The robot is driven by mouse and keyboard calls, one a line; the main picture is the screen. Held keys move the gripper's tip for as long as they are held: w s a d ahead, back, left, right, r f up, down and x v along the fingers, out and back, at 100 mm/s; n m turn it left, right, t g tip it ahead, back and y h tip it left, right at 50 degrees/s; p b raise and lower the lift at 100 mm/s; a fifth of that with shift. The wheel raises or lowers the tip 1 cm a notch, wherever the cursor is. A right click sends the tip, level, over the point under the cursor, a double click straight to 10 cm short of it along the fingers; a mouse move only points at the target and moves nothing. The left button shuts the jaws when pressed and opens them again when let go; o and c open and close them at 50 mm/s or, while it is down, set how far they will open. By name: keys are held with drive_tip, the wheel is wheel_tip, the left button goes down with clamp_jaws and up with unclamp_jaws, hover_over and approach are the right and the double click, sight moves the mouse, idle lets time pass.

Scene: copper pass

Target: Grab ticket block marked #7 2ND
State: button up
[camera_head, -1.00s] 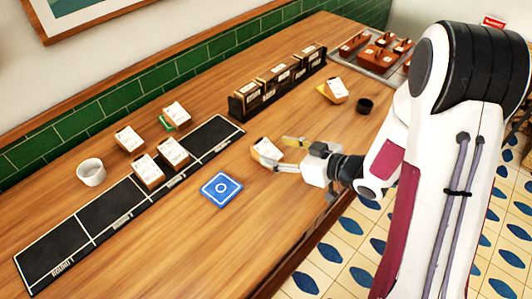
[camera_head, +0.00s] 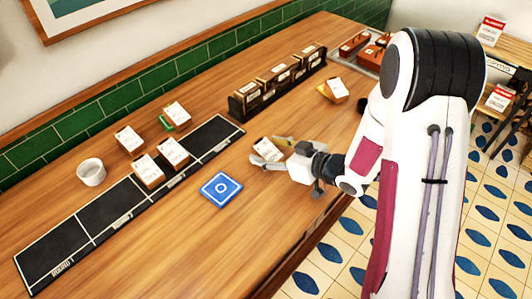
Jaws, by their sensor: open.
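Several ticket blocks with white labelled tops are on the wooden counter; their print is too small to read, so I cannot tell which is #7 2ND. One ticket block (camera_head: 266,149) sits right of the blue coaster, and my gripper (camera_head: 268,149) is open with its fingers around or close beside it. Two blocks (camera_head: 148,170) (camera_head: 174,152) stand on the black mat (camera_head: 104,212). Two more (camera_head: 129,138) (camera_head: 177,114) stand behind it, one with green at its base. Another block (camera_head: 334,90) with a yellow base is at the back right.
A blue coaster (camera_head: 221,190) lies left of my gripper. A white cup (camera_head: 91,172) stands behind the mat. A dark rack of blocks (camera_head: 277,82) and a tray (camera_head: 372,62) are farther back. The front left counter is clear.

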drive_tip(key=shift+x, duration=1)
drive_tip(key=c, duration=1.3)
